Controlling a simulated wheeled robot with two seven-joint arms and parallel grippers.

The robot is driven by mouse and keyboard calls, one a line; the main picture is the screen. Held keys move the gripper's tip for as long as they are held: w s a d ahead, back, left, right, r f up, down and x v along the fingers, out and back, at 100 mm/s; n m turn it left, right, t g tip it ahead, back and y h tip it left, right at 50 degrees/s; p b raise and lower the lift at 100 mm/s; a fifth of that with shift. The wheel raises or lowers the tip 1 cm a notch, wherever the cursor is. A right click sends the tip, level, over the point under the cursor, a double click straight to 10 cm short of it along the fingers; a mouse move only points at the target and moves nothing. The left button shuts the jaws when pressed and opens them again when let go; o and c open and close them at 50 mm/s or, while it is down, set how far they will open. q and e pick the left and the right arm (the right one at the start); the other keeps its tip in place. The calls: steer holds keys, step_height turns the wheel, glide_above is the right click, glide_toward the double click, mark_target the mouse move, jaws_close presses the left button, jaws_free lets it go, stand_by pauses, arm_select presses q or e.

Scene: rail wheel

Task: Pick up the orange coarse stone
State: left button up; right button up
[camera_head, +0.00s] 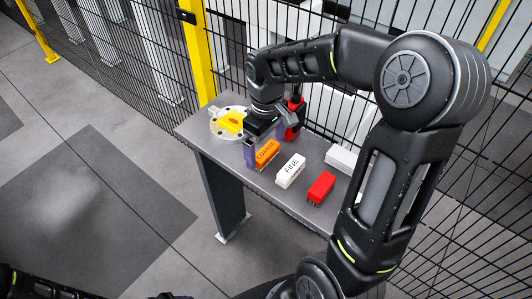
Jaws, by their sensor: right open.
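The orange coarse stone (267,152) is a small block with dark lettering on the grey table (226,153). It stands between the wheel fixture and the white stone marked FINE (291,171). My right gripper (264,150) reaches down over the orange stone from above. A purple finger (249,154) shows at the stone's left side, and another purplish part is at its far side. The jaws are open around or close beside the stone; contact cannot be made out. My left gripper is not in view.
A red block (321,187) and a white block (341,159) sit to the right. A round white fixture (216,122) with a yellow part (231,123) is at the table's left end. A red upright tool (295,119) stands behind. Black mesh fence (140,50) runs behind the table.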

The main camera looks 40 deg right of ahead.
mark_target(266, 150)
step_height(266, 150, down, 2)
steer(key=shift+c, duration=0.6)
steer(key=c, duration=1.4)
step_height(266, 150, up, 10)
steer(key=shift+r+b, duration=0.1)
steer(key=shift+b, duration=0.2)
